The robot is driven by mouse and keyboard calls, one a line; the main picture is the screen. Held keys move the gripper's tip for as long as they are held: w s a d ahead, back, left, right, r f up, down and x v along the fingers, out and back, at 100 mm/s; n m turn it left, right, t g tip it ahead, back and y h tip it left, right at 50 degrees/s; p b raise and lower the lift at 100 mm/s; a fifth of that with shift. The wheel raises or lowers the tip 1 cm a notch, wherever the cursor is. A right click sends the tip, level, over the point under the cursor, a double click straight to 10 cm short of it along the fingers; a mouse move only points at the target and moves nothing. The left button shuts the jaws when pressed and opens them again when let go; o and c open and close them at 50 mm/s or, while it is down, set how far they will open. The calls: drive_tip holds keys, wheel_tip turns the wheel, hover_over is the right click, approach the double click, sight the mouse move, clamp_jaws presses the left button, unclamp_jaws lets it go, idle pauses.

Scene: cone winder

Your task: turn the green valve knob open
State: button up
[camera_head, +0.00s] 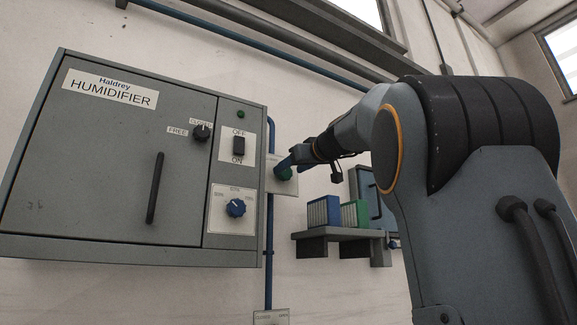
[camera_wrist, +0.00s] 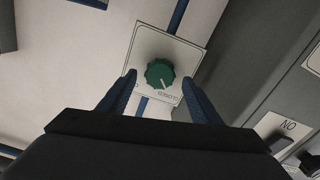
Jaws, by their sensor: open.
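The green valve knob (camera_wrist: 159,73) sits on a white square plate (camera_wrist: 187,52) fixed on the wall over a blue pipe. In the wrist view it lies ahead of my gripper (camera_wrist: 160,80), between the two open blue fingers. The knob's white pointer line points toward the lower right, near lettering on the plate. In the head view the green knob (camera_head: 285,174) is partly hidden by my gripper (camera_head: 287,163). I cannot tell if the fingers touch it.
The grey humidifier cabinet (camera_head: 95,165) is close left of the knob, with a black handle (camera_head: 155,188), a black switch (camera_head: 239,146) and a blue dial (camera_head: 236,208). A shelf (camera_head: 340,235) with blue and green boxes is at the right. The blue pipe (camera_head: 269,270) runs down the wall.

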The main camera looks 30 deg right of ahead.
sight(284, 173)
drive_tip(key=shift+w+p, duration=0.4)
drive_tip(key=shift+w, duration=0.8)
drive_tip(key=c, duration=1)
drive_tip(key=shift+c, duration=0.2)
